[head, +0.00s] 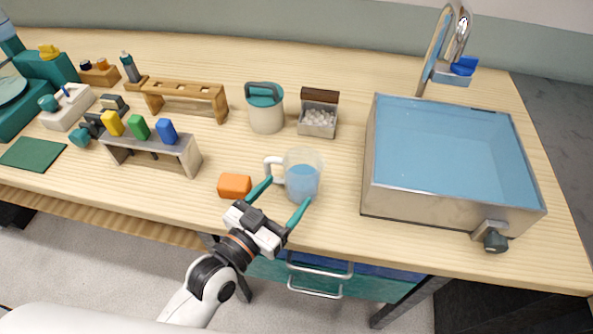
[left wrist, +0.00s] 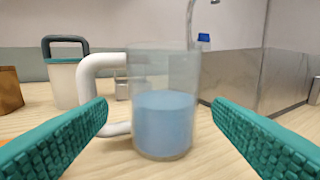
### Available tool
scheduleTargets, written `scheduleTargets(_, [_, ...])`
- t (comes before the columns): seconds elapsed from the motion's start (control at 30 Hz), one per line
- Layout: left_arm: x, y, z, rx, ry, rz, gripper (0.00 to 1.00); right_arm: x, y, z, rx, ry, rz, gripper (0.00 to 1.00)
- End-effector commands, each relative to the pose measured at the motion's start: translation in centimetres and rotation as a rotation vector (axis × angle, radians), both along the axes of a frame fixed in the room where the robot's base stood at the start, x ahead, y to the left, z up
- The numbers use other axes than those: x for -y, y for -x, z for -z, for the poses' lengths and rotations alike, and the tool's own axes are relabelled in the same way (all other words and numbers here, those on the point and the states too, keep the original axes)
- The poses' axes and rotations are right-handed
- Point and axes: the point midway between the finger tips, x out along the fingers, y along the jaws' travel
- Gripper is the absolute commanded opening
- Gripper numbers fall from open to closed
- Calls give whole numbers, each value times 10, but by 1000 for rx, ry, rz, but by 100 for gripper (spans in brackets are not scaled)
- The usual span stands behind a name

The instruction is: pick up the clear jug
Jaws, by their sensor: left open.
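The clear jug (head: 302,176) stands upright on the wooden bench, holding blue liquid, with its white handle (head: 273,166) to the left. In the left wrist view the jug (left wrist: 166,115) is straight ahead, with its handle (left wrist: 88,85) on the left side. My left gripper (head: 283,192) is open at the near side of the jug, its teal fingers pointing toward it. In the left wrist view the fingers (left wrist: 165,125) are spread to either side of the jug with nothing held. My right gripper is not in view.
An orange block (head: 234,186) lies left of the jug. A lidded container (head: 266,112) and a small box of white pieces (head: 317,121) stand behind it. A large sink (head: 410,205) with blue inside is to the right. Racks (head: 186,98) stand at the left.

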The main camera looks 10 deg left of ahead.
Motion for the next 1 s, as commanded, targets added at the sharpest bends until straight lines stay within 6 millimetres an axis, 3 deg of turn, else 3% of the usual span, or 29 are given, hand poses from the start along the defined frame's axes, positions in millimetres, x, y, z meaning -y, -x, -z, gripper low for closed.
scheduleTargets(0.13, [9,-18,-1,2,1,0,75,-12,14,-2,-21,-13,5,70])
scheduleTargets(0.27, [13,-24,0,0,0,0,75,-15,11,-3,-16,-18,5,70])
scheduleTargets(0.6, [35,-62,7,0,1,0,75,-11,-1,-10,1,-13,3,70])
scheduleTargets(0.9, [37,-66,8,0,-1,0,75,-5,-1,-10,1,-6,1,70])
scheduleTargets(1.0, [37,-66,8,0,-1,0,58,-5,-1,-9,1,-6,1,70])
